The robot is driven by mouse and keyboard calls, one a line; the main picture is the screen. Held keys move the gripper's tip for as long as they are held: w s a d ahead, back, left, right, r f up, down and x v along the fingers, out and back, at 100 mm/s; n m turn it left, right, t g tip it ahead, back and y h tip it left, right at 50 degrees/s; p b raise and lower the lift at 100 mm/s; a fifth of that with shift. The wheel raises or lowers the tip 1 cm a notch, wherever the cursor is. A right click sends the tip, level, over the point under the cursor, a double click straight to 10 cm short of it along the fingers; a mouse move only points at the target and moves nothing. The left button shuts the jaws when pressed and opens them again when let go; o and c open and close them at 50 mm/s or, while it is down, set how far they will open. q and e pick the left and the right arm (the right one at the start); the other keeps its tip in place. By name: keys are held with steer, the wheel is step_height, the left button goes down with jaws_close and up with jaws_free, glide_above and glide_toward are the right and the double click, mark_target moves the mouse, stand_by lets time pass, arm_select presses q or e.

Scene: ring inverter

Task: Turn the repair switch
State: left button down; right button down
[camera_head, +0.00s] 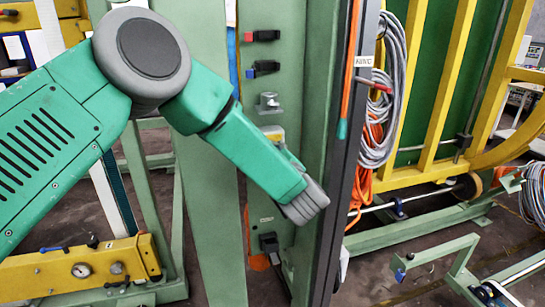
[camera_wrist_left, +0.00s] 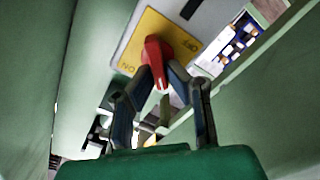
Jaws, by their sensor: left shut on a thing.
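The repair switch has a red knob (camera_wrist_left: 157,50) on a yellow plate (camera_wrist_left: 132,48) marked OFF and ON, seen in the left wrist view. My left gripper (camera_wrist_left: 160,78) is shut on the red knob, with one dark finger on each side of it. The knob's lower end shows between the fingertips. In the head view my left forearm crosses the green panel, and the fingers and the knob are hidden behind it. A yellow patch, probably the switch plate, shows just above the forearm. My right gripper is in neither view.
Red (camera_head: 262,36) and blue (camera_head: 263,68) connectors and a grey knob (camera_head: 269,101) sit higher on the green panel. A dark upright edge (camera_head: 345,150) stands right of my forearm, with coiled cables (camera_head: 385,90) beyond it. A yellow gauge unit (camera_head: 80,270) is at lower left.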

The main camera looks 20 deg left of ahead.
arm_select(q)
steer(key=shift+s+a+f+n+b, duration=0.1)
steer(key=shift+f+n+b, duration=0.1)
steer(key=shift+n+b, duration=1.15)
steer(key=shift+d+f+n+b, duration=0.1)
steer(key=shift+f+n+b, duration=0.1)
steer(key=shift+n+b, duration=1.15)
steer(key=shift+s+a+f+n+b, duration=0.15)
steer(key=shift+n+b, duration=0.75)
steer(key=shift+n, duration=0.9)
steer(key=shift+w+f, duration=0.1)
steer(key=c, duration=1.6)
jaws_free()
steer(key=v, duration=1.2)
